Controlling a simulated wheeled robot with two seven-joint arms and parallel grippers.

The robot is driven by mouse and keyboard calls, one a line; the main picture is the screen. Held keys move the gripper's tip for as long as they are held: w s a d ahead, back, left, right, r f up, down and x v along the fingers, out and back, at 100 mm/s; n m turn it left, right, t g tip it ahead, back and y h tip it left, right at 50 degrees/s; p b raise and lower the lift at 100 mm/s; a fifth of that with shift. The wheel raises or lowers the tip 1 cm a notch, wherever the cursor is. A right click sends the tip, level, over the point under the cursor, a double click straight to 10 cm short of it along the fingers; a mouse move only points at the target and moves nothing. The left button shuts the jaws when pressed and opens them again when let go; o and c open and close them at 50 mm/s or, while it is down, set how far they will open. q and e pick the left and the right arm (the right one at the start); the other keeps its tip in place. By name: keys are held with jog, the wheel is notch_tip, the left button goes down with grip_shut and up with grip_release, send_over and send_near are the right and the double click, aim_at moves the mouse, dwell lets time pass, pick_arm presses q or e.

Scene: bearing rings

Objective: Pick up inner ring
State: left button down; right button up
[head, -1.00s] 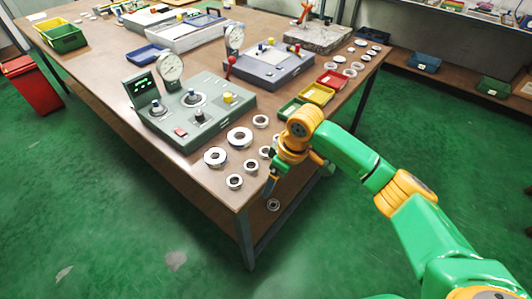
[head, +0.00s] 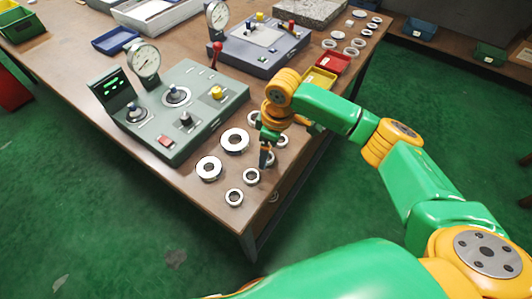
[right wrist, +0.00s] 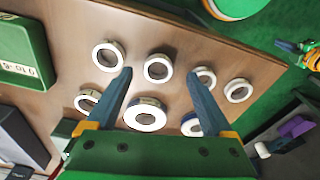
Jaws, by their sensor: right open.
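Several small silver inner rings lie flat near the table's front corner, among them a front one (head: 234,197), one beside it (head: 251,176) and one farther right (head: 281,140). Two larger rings, a back one (head: 235,140) and a front one (head: 209,168), lie left of them. My right gripper (head: 265,160) is above the small rings, pointing down, and partly hides one. In the right wrist view its fingers are apart and empty, with a small ring (right wrist: 158,67) between the tips. A green and orange part, apparently my left gripper, shows at the right wrist view's right edge, too small to read.
A grey-green control box (head: 180,110) with a dial gauge (head: 144,60) stands left of the rings. A yellow bin (head: 318,79) and a red bin (head: 333,63) stand behind my right gripper. The table's front corner edge is close to the rings.

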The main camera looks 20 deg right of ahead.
jog(key=shift+f, duration=0.8)
jog(key=shift+w+a+f, duration=0.1)
jog(key=shift+w+f, duration=0.25)
jog(key=shift+f, duration=0.1)
jog(key=shift+s+r, duration=0.1)
grip_shut()
